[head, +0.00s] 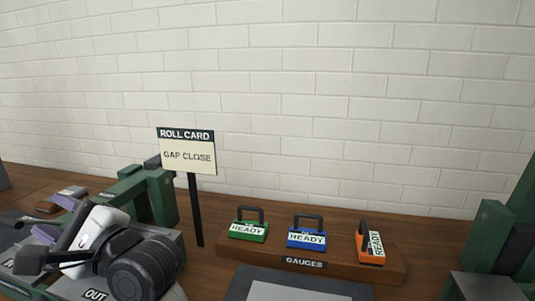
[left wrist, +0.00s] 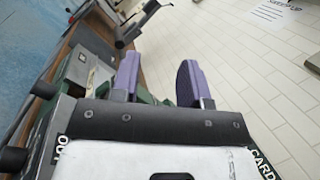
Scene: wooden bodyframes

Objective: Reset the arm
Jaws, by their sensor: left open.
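My left arm comes in at the lower left of the head view. Its gripper (head: 55,218) has two purple fingers, partly hidden by the arm's own wrist. In the left wrist view the gripper (left wrist: 160,78) shows its purple fingers spread apart with nothing between them. It is open and empty, above the left part of the bench. My right gripper and right arm are not in view.
A sign reading ROLL CARD, GAP CLOSE (head: 187,155) stands on a black post. Green (head: 249,230), blue (head: 306,238) and orange (head: 369,247) gauges sit on a wooden rack (head: 230,251). Green frames stand left (head: 163,198) and right (head: 490,230). A brick wall is behind.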

